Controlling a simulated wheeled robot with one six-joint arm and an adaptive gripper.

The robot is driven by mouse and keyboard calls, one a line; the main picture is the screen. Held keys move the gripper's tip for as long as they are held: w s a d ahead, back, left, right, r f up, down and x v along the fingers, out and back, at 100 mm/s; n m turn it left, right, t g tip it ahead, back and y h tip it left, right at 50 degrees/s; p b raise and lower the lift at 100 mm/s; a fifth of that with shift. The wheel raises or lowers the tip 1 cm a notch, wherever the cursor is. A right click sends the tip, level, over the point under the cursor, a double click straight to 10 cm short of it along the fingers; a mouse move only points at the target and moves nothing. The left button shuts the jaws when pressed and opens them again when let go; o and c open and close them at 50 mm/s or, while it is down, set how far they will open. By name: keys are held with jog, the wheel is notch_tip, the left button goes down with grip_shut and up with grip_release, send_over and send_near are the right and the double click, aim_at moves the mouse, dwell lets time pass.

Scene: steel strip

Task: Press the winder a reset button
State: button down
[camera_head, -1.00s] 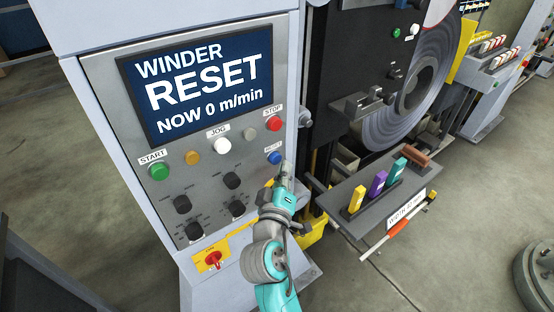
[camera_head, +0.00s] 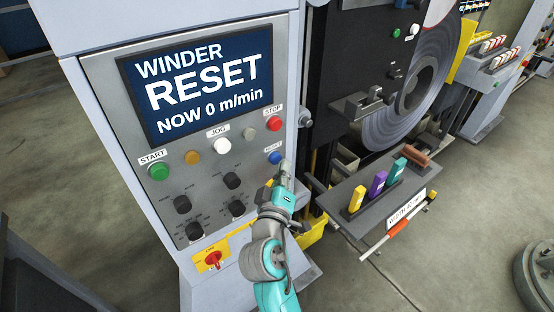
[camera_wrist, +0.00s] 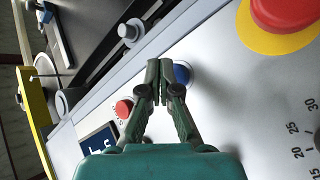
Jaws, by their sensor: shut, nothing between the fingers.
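The blue reset button (camera_head: 274,158) is on the right side of the winder's control panel, below the red STOP button (camera_head: 274,124). The panel screen (camera_head: 200,88) reads "WINDER RESET NOW 0 m/min". My gripper (camera_head: 284,168) is shut and empty, its tips beside the blue button at its lower right. In the wrist view the shut fingertips (camera_wrist: 159,72) cover part of the blue button (camera_wrist: 182,74); I cannot tell whether they touch it. The red STOP button shows in the wrist view (camera_wrist: 123,108) to the left of the fingers.
The panel also has a green START button (camera_head: 159,172), a white JOG button (camera_head: 222,146) and black knobs (camera_head: 183,204). A red emergency stop (camera_wrist: 284,12) is near in the wrist view.

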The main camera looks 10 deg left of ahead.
jog(key=shift+w+a, duration=0.15)
jog(key=shift+w+a, duration=0.4)
jog(key=shift+a, duration=0.1)
dwell(1.1)
jog(key=shift+d, duration=0.1)
dwell(0.3)
jog(key=shift+s+d, duration=0.7)
jog(key=s+d, duration=0.3)
jog(key=shift+s+d, duration=0.1)
jog(key=shift+d, duration=0.3)
dwell(0.8)
